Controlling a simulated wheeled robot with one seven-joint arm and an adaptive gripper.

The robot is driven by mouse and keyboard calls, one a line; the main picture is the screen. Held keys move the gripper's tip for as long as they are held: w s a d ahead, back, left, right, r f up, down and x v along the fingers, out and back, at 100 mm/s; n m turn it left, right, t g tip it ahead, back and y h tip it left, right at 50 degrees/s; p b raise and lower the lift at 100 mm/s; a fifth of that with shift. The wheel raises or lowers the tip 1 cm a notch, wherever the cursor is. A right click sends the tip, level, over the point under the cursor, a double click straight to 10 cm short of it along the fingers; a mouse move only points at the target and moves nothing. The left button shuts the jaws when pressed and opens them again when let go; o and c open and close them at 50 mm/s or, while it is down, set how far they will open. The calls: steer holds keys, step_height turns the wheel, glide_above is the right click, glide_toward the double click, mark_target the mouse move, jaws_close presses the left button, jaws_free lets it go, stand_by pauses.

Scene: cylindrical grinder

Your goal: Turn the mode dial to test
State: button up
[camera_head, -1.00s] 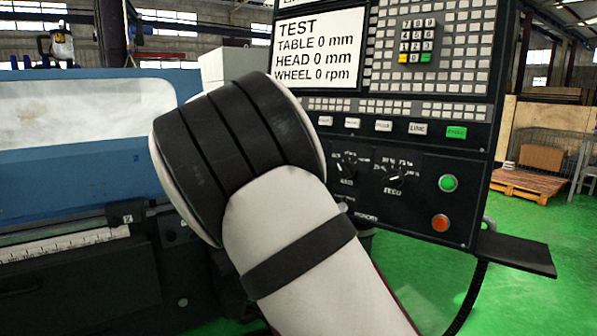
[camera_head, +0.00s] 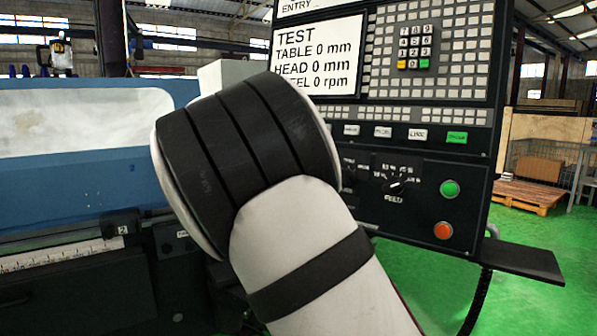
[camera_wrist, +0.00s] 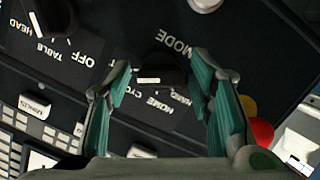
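The mode dial (camera_wrist: 158,74) is a dark knob with a pale bar, in the upper middle of the wrist view beside the printed word MODE. My gripper (camera_wrist: 162,70) is open, with one teal-lined finger on each side of the dial. I cannot tell whether the fingers touch it. HOME and other partly covered labels sit below the dial. In the head view my arm hides the gripper and the mode dial. The control panel's screen (camera_head: 318,52) reads TEST, with table and head at 0 mm. Its last line is partly covered.
Another dial (camera_wrist: 50,14) with OFF, TABLE and HEAD labels is at the wrist view's upper left. The head view shows the feed dial (camera_head: 398,186), a green button (camera_head: 450,188) and an orange button (camera_head: 443,230). A shelf (camera_head: 515,262) juts out below the panel.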

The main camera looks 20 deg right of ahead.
steer(key=shift+a, duration=0.1)
steer(key=v, duration=1.2)
steer(key=s+d+f+g+y, duration=0.3)
steer(key=s+d+f, duration=0.1)
steer(key=s+d, duration=0.3)
steer(key=s+d+f+g+y, duration=0.2)
steer(key=s+d+f, duration=0.1)
steer(key=s+d, duration=0.45)
steer(key=s+a+f+n+y, duration=0.2)
steer(key=s+f, duration=0.2)
steer(key=s, duration=0.7)
steer(key=s+a+f+n+g+y, duration=0.1)
steer(key=s+f+y, duration=0.15)
steer(key=s, duration=0.85)
steer(key=s+a+f+n+y, duration=0.2)
steer(key=s+f, duration=0.2)
steer(key=s, duration=0.6)
step_height(320, 180, up, 13)
steer(key=t+p, duration=0.2)
steer(key=p, duration=1)
steer(key=shift+s, duration=0.3)
